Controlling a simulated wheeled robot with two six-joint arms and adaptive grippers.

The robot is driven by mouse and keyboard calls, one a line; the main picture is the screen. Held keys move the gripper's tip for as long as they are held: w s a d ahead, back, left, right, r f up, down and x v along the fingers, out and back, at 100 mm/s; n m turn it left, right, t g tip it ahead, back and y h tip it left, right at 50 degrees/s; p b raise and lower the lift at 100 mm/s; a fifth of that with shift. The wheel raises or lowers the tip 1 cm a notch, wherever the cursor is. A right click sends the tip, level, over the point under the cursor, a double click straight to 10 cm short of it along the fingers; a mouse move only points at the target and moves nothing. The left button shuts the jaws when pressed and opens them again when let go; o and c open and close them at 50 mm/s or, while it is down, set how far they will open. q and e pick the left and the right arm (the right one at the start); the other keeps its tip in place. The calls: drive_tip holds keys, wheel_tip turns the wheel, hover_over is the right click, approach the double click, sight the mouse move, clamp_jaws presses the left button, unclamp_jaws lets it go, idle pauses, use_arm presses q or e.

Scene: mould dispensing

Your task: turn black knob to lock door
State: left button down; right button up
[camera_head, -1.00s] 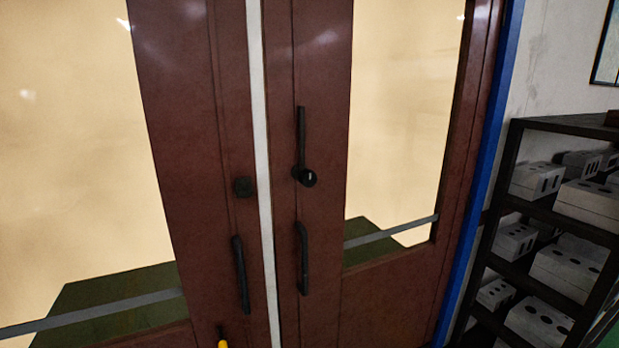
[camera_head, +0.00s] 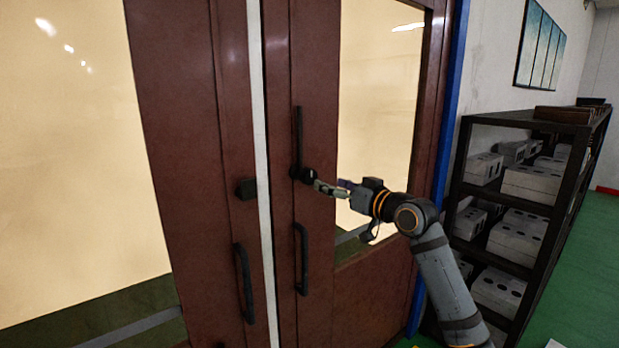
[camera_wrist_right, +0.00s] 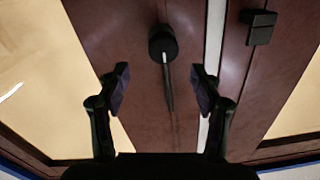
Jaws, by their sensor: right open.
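The black knob (camera_head: 306,174) is on the right-hand door leaf (camera_head: 315,250), at the foot of a thin vertical black bar (camera_head: 298,135). In the right wrist view the knob (camera_wrist_right: 162,43) is round, with a pale mark on its face. My right gripper (camera_head: 332,188) is in front of the door, just right of the knob in the head view. In the wrist view its two fingers (camera_wrist_right: 163,82) are apart with nothing between them. The knob shows beyond the tips, roughly centred; contact is not visible. My left gripper is not in view.
A black square block (camera_head: 245,188) is on the left leaf. Black pull handles (camera_head: 301,258) hang below on both leaves. A dark shelf (camera_head: 545,210) with grey blocks stands at the right. Green floor (camera_head: 580,270) is clear beyond it.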

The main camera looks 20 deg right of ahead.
sight(312, 178)
drive_tip(key=p+x, duration=0.3)
drive_tip(key=x, duration=0.6)
drive_tip(key=shift+w+a+r+p, duration=0.2)
drive_tip(key=shift+a+p, duration=0.1)
drive_tip(key=shift+p, duration=0.1)
drive_tip(key=shift+w+f, duration=0.2)
drive_tip(key=shift+w, duration=0.05)
drive_tip(key=shift+a, duration=0.1)
drive_tip(key=shift+c, duration=0.9)
clamp_jaws()
